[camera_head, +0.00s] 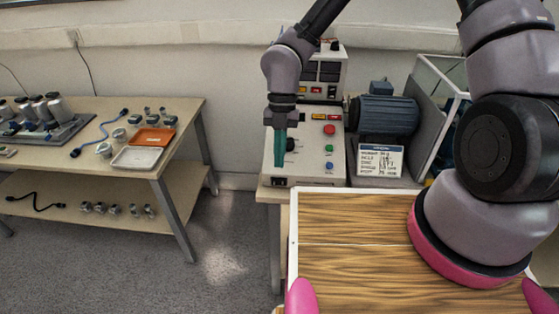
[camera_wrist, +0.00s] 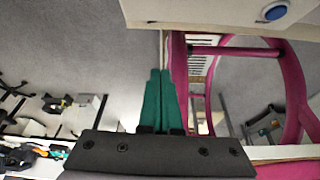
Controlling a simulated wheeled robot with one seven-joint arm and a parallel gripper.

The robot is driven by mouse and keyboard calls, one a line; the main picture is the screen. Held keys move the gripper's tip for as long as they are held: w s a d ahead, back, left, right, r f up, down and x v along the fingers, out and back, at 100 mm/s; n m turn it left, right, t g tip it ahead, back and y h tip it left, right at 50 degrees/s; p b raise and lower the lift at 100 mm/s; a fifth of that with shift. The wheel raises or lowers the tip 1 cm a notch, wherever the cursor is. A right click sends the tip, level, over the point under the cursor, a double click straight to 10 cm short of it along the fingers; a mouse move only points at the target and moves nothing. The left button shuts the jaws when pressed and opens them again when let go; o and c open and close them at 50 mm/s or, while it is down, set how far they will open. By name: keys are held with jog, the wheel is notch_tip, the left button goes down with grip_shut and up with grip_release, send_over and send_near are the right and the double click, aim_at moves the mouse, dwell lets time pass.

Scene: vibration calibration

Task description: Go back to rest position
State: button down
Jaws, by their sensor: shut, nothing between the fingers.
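My gripper (camera_head: 280,160) hangs fingers-down in front of the control box (camera_head: 300,165) in the head view. Its two green fingers are together and hold nothing. In the wrist view the shut fingers (camera_wrist: 159,78) point up the picture, with bare floor to the left of them. A corner of a pale panel with a blue button (camera_wrist: 275,12) shows at the top right. In the head view the control box has red (camera_head: 329,130), green (camera_head: 329,149) and blue (camera_head: 329,167) buttons. Whether the fingers touch the box cannot be told.
A grey motor (camera_head: 384,115) with a label plate (camera_head: 380,160) stands right of the control box, beside a clear-walled enclosure (camera_head: 440,75). A wooden top (camera_head: 345,265) is in front. At left, a two-level table (camera_head: 185,108) carries an orange tray (camera_head: 153,137), a white tray (camera_head: 136,158) and small parts.

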jog(key=w+d+r+m+t+h, duration=0.15)
jog(key=w+d+r+m, duration=0.25)
jog(key=d+r+m, duration=0.55)
jog(key=w+d+r+m+t, duration=0.3)
jog(key=w+d+r+m, duration=0.1)
jog(key=d+r+m, duration=0.5)
jog(key=s+d+r+m+t+y, duration=0.1)
jog(key=s+d+r+m+t, duration=0.2)
jog(key=r+m, duration=0.6)
jog(key=s+d+r+m+t+y, duration=0.2)
jog(key=s+d+r+m, duration=0.4)
jog(key=r+m, duration=0.4)
jog(key=shift+r+m+t, duration=0.2)
jog(key=shift+m+t, duration=0.55)
jog(key=shift+w, duration=0.1)
